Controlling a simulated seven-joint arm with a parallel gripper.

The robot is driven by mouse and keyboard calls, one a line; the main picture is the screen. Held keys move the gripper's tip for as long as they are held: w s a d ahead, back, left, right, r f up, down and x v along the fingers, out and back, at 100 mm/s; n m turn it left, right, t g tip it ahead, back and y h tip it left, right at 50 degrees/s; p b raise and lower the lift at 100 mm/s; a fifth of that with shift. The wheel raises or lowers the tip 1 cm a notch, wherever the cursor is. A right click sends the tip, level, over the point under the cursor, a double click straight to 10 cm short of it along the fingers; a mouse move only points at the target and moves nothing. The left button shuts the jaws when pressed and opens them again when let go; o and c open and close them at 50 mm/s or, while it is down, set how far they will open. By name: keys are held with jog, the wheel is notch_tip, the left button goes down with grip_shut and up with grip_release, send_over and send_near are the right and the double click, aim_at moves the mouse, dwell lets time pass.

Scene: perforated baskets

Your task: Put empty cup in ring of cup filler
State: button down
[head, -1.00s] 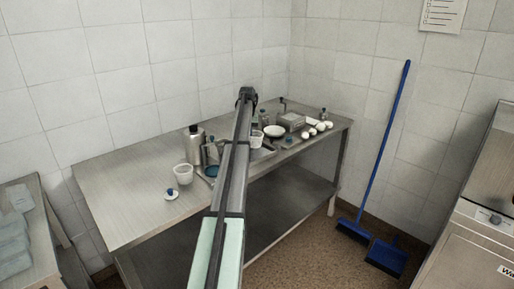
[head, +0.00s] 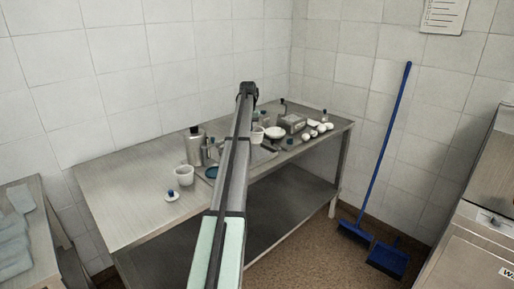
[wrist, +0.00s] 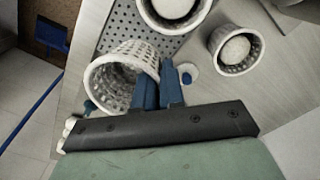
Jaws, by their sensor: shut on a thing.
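In the wrist view, my gripper (wrist: 160,78) has two blue fingers close together, shut on the wall of a white perforated cup (wrist: 124,62). That cup is tilted, to the left of the fingers, and looks empty. A second perforated cup (wrist: 212,66) stands at the right with a round white thing inside. A third (wrist: 153,18) is cut off by the top edge and also holds something pale. In the head view, my arm hides the fingers. I cannot tell the ring of the cup filler apart in either view.
In the head view, a steel table (head: 120,205) holds a metal canister (head: 194,152), a white cup (head: 183,176), a white dish (head: 274,132), a grey box (head: 292,122) and several white round things (head: 313,133). The table's left part is clear. A perforated plate (wrist: 122,35) lies below my gripper.

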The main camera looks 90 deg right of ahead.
jog(key=w+a+r+n+g, duration=0.1)
jog(key=w+a+n, duration=0.5)
jog(key=w+a, duration=1.1)
jog(key=shift+w+f, duration=0.15)
jog(key=shift+f, duration=4)
jog(key=shift+a+f, duration=0.1)
jog(key=shift+f, duration=0.45)
jog(key=c, duration=1.2)
grip_release()
jog(key=shift+o, duration=0.2)
jog(key=shift+r, duration=0.1)
notch_tip(320, 180, up, 8)
